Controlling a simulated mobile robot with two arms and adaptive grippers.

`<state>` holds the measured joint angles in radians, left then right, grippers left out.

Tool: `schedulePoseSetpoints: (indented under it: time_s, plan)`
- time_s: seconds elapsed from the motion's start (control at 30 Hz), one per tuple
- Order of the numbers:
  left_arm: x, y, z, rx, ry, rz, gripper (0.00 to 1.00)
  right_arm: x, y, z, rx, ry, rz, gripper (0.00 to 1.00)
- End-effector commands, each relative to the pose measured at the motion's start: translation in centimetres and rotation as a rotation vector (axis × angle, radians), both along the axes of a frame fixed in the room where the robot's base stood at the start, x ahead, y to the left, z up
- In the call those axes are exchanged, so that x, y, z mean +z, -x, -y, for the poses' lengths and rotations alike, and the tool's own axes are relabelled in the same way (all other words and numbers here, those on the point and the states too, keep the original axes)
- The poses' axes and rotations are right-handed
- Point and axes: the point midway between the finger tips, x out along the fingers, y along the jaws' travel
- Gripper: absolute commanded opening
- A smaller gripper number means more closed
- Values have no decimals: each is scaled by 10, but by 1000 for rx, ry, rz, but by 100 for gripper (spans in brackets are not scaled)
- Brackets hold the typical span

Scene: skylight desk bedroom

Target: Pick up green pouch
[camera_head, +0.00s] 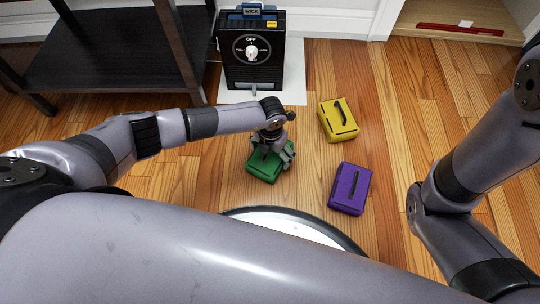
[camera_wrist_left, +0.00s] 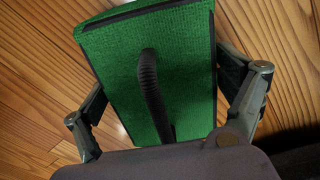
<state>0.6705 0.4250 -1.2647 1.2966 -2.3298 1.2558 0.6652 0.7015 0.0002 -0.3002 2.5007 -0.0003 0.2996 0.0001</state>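The green pouch (camera_head: 262,172) lies on the wooden floor, under my left gripper (camera_head: 272,155) in the head view. In the left wrist view the green pouch (camera_wrist_left: 185,75) fills the middle, with its black strap handle towards me. The spread fingers of my left gripper (camera_wrist_left: 168,108) stand on either side of the pouch, close to its edges. I cannot tell whether they press on it. My right arm shows at the right of the head view, but its gripper is out of view.
A yellow pouch (camera_head: 338,119) and a purple pouch (camera_head: 350,188) lie on the floor right of the green one. A black box with a dial (camera_head: 252,70) stands behind on a white sheet (camera_head: 293,75). A dark shelf (camera_head: 110,50) stands back left.

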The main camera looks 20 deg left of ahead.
Motion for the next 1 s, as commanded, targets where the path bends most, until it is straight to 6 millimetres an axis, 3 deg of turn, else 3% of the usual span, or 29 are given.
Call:
schedulePoseSetpoints:
  time_s: [0.53,0.83,1.0]
  plan:
    - [0,0,0,0,1,1,52,0,0,0,0,0,0,47]
    - [3,0,0,0,0,1,52,2,0,0,0,0,0,47]
    - [18,0,0,0,0,1,52,10,-2,1,2,-2,-5,47]
